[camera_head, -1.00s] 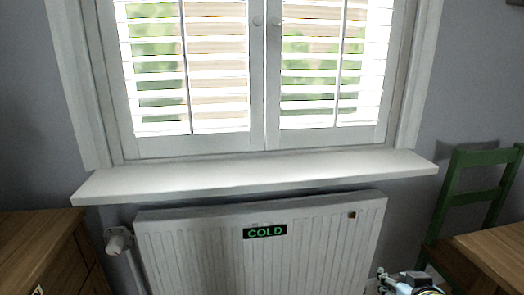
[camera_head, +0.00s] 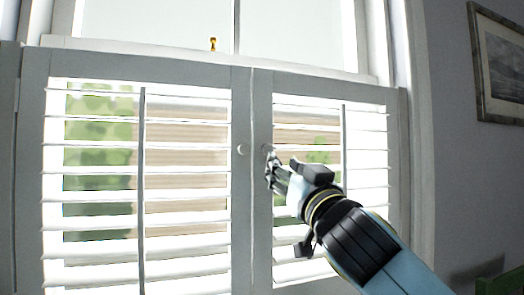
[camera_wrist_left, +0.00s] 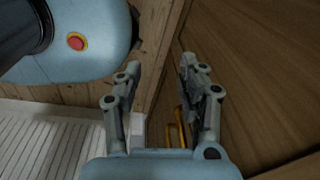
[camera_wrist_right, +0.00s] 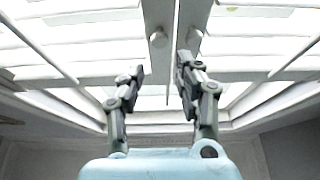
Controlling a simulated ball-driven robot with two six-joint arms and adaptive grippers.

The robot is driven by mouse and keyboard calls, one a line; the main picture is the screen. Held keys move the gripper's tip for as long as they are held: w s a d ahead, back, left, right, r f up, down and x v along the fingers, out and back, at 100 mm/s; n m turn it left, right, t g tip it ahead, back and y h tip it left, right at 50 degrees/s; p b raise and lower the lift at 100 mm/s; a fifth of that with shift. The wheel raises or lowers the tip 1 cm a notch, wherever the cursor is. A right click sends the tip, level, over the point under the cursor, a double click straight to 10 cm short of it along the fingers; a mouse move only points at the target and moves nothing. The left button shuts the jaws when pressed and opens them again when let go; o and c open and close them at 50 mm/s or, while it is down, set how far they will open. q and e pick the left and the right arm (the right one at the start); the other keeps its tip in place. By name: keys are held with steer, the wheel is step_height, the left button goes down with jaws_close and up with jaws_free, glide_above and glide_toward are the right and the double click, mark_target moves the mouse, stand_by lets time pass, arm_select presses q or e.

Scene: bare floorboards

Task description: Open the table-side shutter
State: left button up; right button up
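The table-side shutter (camera_head: 375,96) is the right white louvred panel, and it looks closed beside the left panel (camera_head: 150,75). Its round knob (camera_head: 267,148) is near the middle seam; in the right wrist view the knob (camera_wrist_right: 194,38) is just beyond the right fingertip. My right gripper (camera_head: 273,172) is at this knob, its fingertips close to it; contact cannot be told. In the right wrist view my right gripper (camera_wrist_right: 161,68) is open with nothing between its fingers. My left gripper (camera_wrist_left: 159,67) is open and empty, low down beside wooden furniture.
The left panel's knob (camera_head: 243,150) is close beside the seam. A brass catch (camera_head: 213,44) is on the window rail above. A framed picture (camera_head: 497,65) hangs on the right wall. A ribbed radiator (camera_wrist_left: 40,145) and wooden furniture (camera_wrist_left: 250,60) are near my left gripper.

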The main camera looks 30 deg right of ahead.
mark_target(268, 151)
steer(key=p+x, duration=0.2)
steer(key=x, duration=0.6)
steer(key=shift+w+d+p, duration=0.2)
steer(key=shift+w+p, duration=0.15)
steer(key=shift+w, duration=0.25)
arm_select(q)
steer(key=r, duration=0.1)
steer(key=w+r, duration=0.1)
steer(key=r, duration=0.1)
steer(key=shift+w+r, duration=0.1)
steer(key=shift+w, duration=0.1)
steer(key=shift+s, duration=0.15)
arm_select(e)
jaws_close()
